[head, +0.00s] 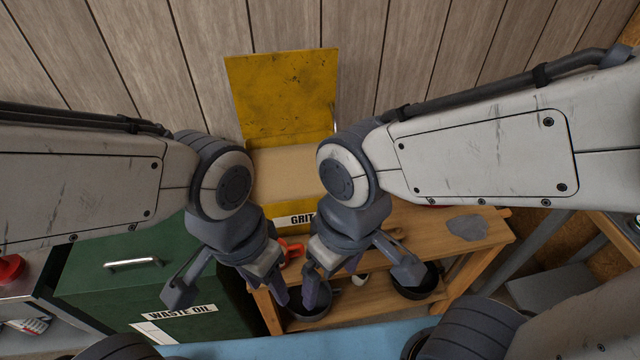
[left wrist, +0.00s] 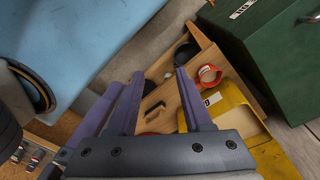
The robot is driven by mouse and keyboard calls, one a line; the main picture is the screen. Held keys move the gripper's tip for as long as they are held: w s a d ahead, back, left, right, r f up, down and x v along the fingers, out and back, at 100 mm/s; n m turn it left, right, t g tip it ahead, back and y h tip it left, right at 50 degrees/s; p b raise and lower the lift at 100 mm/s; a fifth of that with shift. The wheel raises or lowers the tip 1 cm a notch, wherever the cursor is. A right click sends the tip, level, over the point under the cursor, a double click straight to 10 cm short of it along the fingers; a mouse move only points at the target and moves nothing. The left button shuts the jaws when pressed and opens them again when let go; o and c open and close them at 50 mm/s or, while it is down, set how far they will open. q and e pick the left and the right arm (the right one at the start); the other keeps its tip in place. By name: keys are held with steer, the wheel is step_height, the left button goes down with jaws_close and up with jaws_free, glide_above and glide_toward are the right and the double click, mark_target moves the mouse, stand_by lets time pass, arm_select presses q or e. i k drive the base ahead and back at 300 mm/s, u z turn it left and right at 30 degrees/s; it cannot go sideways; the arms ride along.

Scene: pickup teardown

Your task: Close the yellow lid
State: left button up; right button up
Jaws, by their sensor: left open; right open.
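The yellow lid (head: 283,95) stands open and upright behind the yellow box (head: 290,208) labelled GRIT, against the plank wall. The box is filled with a sandy material and partly hidden by my arms. In the left wrist view the box (left wrist: 232,103) is at the right, with a yellow panel, likely the lid (left wrist: 273,160), at the lower right corner. My left gripper (head: 231,288) is open and empty, in front of the box and apart from the lid. My right gripper (head: 362,282) is open and empty, to its right, also below the lid.
A green WASTE OIL cabinet (head: 170,282) stands at the left. A wooden bench (head: 485,238) at the right bears a grey patch. A blue surface (head: 270,342) is in front.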

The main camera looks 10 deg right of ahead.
mark_target(275, 93)
steer(key=z, duration=1.75)
steer(key=i, duration=0.95)
steer(key=u, duration=0.7)
